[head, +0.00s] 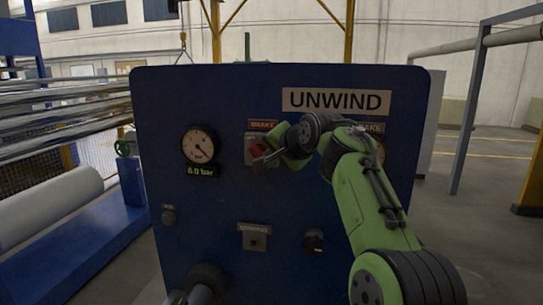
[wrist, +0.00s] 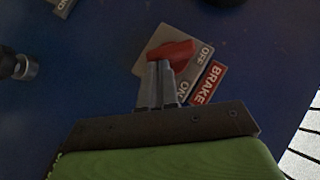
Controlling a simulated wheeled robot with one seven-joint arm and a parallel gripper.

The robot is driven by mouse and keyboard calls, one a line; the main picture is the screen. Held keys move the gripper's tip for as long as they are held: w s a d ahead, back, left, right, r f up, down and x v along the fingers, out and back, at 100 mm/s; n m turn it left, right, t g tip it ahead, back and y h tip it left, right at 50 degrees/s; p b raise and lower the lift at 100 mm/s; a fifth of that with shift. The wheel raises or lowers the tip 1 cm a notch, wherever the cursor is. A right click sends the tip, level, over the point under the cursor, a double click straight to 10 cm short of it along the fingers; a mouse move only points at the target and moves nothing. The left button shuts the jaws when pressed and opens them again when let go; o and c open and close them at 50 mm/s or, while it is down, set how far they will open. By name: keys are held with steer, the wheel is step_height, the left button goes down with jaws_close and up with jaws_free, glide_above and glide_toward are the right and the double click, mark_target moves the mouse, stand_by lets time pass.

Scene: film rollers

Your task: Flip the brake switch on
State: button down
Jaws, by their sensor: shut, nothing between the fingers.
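The brake switch is a red handle (wrist: 172,50) on a grey plate (wrist: 160,35) marked OFF and ON, beside a red BRAKE label (wrist: 208,83). In the wrist view the handle lies across the plate at the OFF end, away from the ON mark. My gripper (wrist: 161,66) is shut and empty, its fingertips right at the handle's near edge; I cannot tell whether they touch. In the head view the red handle (head: 260,155) shows on the blue panel, partly hidden by my gripper (head: 268,157).
A second BRAKE label and dial are partly behind my arm. A small switch plate (head: 254,238) and a black knob (head: 314,241) sit lower on the panel.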

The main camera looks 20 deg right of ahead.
steer(key=shift+d+f+m+t+y+b, duration=0.1)
steer(key=shift+f+m+t+y+b, duration=0.25)
steer(key=shift+b, duration=0.75)
steer(key=f+m+t+y+b, duration=0.1)
steer(key=b, duration=0.2)
steer(key=shift+s+b, duration=0.1)
steer(key=shift+b, duration=0.3)
steer(key=shift+f+m+t+y+b, duration=0.45)
steer(key=shift+m+t+b, duration=0.65)
steer(key=shift+b, duration=1.55)
steer(key=shift+f+m+t+b, duration=0.35)
steer(key=shift+t+b, duration=0.2)
steer(key=shift+b, duration=0.7)
steer(key=shift+a+f+m+t+b, duration=0.2)
steer(key=shift+m+t+b, duration=0.15)
steer(key=shift+b, duration=0.6)
steer(key=m+t+b, duration=0.1)
steer(key=b, duration=0.1)
steer(key=m+b, duration=0.1)
steer(key=w+f+m+t+b, duration=0.1)
steer(key=b, duration=0.1)
steer(key=shift+a+m+t+b, duration=0.25)
steer(key=shift+a+t+b, duration=0.1)
steer(key=shift+a, duration=0.05)
steer(key=shift+w+a+f+b, duration=0.3)
steer(key=shift+a+b, duration=0.2)
steer(key=shift+b, duration=0.1)
